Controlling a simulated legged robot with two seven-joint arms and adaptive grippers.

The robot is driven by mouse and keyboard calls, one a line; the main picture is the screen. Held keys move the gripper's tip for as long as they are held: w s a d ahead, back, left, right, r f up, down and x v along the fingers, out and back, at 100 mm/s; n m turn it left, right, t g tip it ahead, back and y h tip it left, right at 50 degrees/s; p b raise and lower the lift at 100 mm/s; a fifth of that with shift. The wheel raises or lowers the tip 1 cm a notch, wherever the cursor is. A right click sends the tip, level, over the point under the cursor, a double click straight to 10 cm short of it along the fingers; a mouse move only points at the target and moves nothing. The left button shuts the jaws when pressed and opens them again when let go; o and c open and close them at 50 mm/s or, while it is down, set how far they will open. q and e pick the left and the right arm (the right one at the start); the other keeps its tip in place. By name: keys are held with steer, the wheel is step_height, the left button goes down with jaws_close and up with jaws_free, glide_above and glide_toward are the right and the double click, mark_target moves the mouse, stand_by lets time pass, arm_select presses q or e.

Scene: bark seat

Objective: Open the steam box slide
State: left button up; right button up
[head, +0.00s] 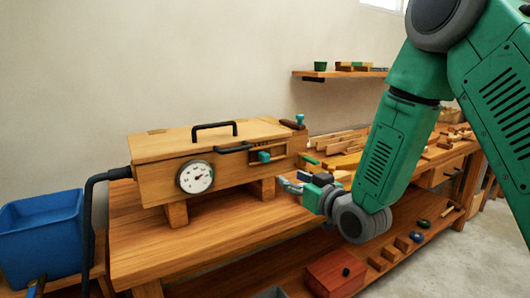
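The wooden steam box (155,182) stands on blocks on the bench, with a black handle on its lid and a round dial gauge (196,177) on its front. A slot near the right of its front holds the slide, with a teal knob (264,157); how far the slide is drawn is too small to tell. My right gripper (293,181) is in front of the box's right end, to the right of and below the knob, apart from it. Its fingers point left and look parted, with nothing between them. My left gripper is out of view.
A black hose (88,205) runs from the box's left end beside a blue bin (41,235). Wood strips (340,142) lie on the bench (215,228) at right. A red box (333,275) and small tools sit on the lower shelf. The bench front is clear.

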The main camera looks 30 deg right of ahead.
mark_target(267, 158)
steer(key=w, duration=0.4)
steer(key=w+r, duration=0.1)
steer(key=w, duration=0.9)
steer(key=shift+d+r, duration=0.15)
steer(key=shift+r, duration=0.1)
